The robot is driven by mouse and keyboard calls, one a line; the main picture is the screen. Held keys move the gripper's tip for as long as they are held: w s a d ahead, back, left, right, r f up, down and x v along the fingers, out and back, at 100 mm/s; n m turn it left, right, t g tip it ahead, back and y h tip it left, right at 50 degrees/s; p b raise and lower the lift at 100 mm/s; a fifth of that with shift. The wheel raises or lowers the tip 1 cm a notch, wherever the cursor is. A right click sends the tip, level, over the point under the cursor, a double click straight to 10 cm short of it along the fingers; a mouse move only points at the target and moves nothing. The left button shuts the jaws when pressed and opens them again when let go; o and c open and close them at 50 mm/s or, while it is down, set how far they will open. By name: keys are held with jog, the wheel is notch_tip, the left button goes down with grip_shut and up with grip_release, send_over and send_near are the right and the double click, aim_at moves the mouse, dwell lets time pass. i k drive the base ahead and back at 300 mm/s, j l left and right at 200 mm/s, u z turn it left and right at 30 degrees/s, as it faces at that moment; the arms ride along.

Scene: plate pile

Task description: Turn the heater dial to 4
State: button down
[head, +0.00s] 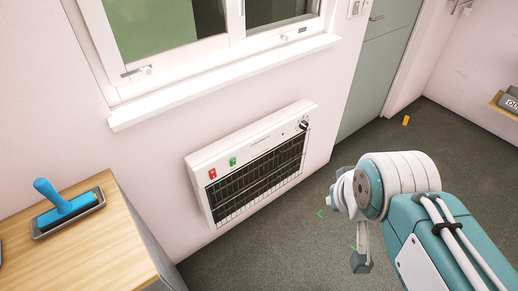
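The heater (201,165) is a white wall unit with a dark grille, mounted low on the pink wall below the window. Its black dial (303,125) sits at the upper right of its front; the setting is too small to read. A red switch (212,174) and a green switch (233,161) sit on its upper left. My gripper (361,262) hangs at the end of my teal and white arm, to the right of the heater and apart from it. My own arm partly hides it, so its opening cannot be made out.
A wooden-topped cabinet (100,250) with a blue-handled tool (66,207) stands at the left. A window sill (225,82) juts out above the heater. A grey-green door (380,65) is behind. Dark floor (260,255) lies clear before the heater. A small orange object (406,120) is near the door.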

aim_at(303, 125)
jog(key=i+l, duration=0.2)
jog(key=i, duration=0.35)
jog(key=i+l, duration=0.2)
jog(key=i, duration=0.35)
jog(key=l+z, duration=0.05)
